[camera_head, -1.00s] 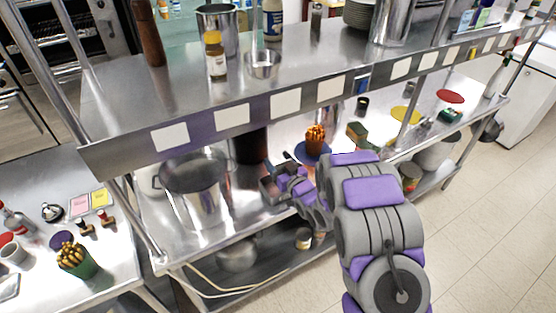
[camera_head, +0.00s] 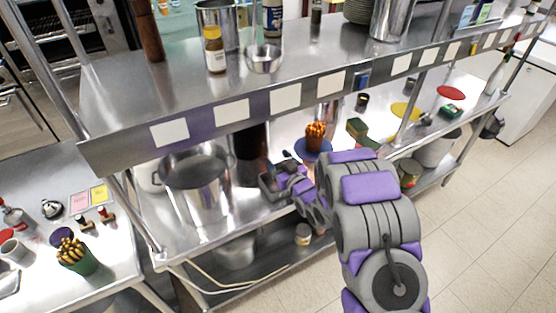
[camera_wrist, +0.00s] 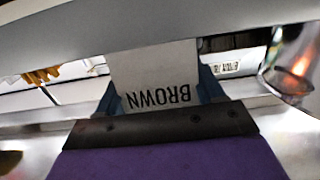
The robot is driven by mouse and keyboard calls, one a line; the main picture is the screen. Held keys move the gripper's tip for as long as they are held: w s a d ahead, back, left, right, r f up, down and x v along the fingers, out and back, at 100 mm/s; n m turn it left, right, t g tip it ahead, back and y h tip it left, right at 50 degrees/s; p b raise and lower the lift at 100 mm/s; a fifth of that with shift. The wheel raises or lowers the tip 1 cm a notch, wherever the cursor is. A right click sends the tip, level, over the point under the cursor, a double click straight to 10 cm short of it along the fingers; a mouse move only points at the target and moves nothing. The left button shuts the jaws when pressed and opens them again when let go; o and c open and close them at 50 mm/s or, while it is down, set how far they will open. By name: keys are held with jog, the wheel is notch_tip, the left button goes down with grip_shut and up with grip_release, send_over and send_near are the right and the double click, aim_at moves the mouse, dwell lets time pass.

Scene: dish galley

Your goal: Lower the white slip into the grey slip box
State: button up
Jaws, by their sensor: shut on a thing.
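My gripper (camera_wrist: 157,92) is shut on the white slip (camera_wrist: 155,65), which shows the word BROWN upside down between the two blue fingers in the wrist view. The upper end of the slip reaches a pale grey band across the top of that view. In the head view my gripper (camera_head: 272,180) is under the upper shelf, just right of a large steel pot. The slip cannot be made out there. I cannot pick out the grey slip box for certain in either view.
The steel pot (camera_head: 195,185) stands close left of my gripper. The upper shelf (camera_head: 190,95) overhangs it. A side table (camera_head: 110,265) at left holds a green cup (camera_head: 78,258) and stamps.

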jog(key=shift+f, duration=0.6)
dwell(0.4)
jog(key=o, duration=1.6)
jog(key=p+v, duration=0.6)
jog(key=v, duration=1.1)
jog(key=shift+d+p, duration=0.25)
jog(key=shift+p, duration=0.1)
